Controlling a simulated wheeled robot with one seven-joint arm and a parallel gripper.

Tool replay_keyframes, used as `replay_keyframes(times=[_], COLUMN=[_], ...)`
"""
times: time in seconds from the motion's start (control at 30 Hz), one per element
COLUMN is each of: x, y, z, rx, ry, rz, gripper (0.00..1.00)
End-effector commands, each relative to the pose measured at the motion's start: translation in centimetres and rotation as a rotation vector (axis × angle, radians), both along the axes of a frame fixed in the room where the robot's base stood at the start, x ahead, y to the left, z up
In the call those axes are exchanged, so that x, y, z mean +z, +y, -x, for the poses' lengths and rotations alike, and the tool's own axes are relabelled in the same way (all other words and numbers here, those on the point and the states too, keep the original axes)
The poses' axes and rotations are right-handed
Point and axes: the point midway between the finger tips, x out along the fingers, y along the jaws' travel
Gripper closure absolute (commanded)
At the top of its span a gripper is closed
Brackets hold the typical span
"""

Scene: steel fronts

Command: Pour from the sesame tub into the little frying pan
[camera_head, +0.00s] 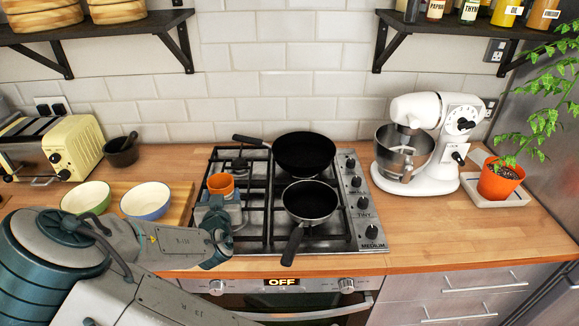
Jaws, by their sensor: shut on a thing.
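The sesame tub looks to be the small orange tub (220,182) over the left side of the hob. It is upright, with its open top showing; its contents are too small to make out. My gripper (221,200) is shut on it, and the grey fingers hide its lower part. I cannot tell how high it is above the grate. The little frying pan (311,201) is black and sits on the front right burner, right of the tub and apart from it. Its handle points toward the front edge. A larger black pan (304,154) sits behind it, handle to the left.
A yellow toaster (73,148) and dark mortar (122,153) are farther back. A white mixer (422,145) and potted plant (499,178) stand right. The front right counter is clear.

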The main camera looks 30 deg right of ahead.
Motion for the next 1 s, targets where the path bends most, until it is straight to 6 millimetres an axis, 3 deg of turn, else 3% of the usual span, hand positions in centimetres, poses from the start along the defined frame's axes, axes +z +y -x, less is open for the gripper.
replay_keyframes(times=[0.03, 0.2, 0.4, 0.63, 1.0], x=[0.6, 1.5, 2.7, 3.3, 1.9], y=[-2.1, -8.9, -14.3, -16.9, -17.1], z=[0.0, 0.9, 2.2, 3.0, 2.6], rx=[-0.070, -0.318, -0.543, -0.663, -0.686], ry=[0.000, -0.001, -0.001, 0.000, -0.109], rz=[0.010, 0.010, 0.007, 0.003, -0.107], gripper=[0.62, 0.62, 0.62, 0.62, 0.62])
